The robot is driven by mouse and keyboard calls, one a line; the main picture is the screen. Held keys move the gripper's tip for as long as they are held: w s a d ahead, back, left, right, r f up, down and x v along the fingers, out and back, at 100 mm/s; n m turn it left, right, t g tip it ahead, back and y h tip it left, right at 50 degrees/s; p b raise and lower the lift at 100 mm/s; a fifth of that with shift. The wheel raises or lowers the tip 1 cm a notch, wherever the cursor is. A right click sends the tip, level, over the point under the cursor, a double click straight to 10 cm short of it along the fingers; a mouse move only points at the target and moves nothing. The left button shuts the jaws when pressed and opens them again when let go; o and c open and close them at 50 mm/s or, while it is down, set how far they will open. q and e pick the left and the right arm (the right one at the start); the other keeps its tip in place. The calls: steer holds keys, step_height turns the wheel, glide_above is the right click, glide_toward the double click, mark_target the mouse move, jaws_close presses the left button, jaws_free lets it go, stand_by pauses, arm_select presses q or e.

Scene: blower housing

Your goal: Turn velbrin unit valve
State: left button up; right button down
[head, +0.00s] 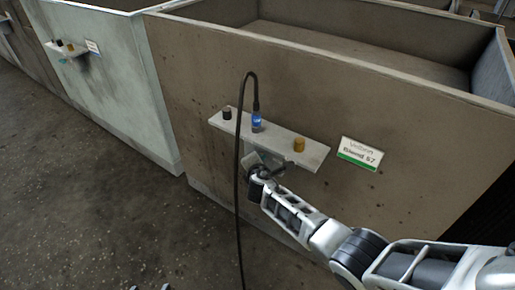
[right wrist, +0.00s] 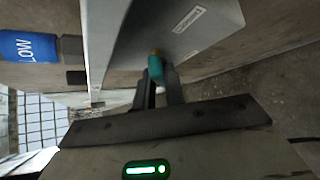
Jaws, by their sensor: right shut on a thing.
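The Velbrin unit is a large brown open-topped bin (head: 320,110) with a white and green label reading "Velbrin Blend 57" (head: 360,153). A pale shelf (head: 275,139) juts from its front wall. My right gripper (head: 262,172) is below the shelf. In the right wrist view, its fingers (right wrist: 158,88) are shut on a small teal valve handle (right wrist: 156,67) with a yellowish end. The handle is beside a grey metal face carrying a small label. In the head view the gripper and shelf hide the handle.
A black hose (head: 238,180) rises from the fitting and hangs to the floor beside my gripper. A pale green bin (head: 125,85) stands left; the floor (head: 90,200) is open.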

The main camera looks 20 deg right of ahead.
arm_select(q)
steer(key=shift+b, duration=0.6)
arm_select(e)
steer(key=n+g+h, duration=0.2)
steer(key=g, duration=0.1)
steer(key=n+g+h, duration=0.1)
steer(key=g, duration=0.1)
steer(key=shift+w+a+r, duration=0.1)
steer(key=shift+w+a, duration=0.1)
steer(key=shift+a, duration=0.05)
arm_select(q)
steer(key=shift+s+f, duration=0.15)
steer(key=shift+f, duration=0.1)
arm_select(e)
steer(key=shift+n, duration=0.3)
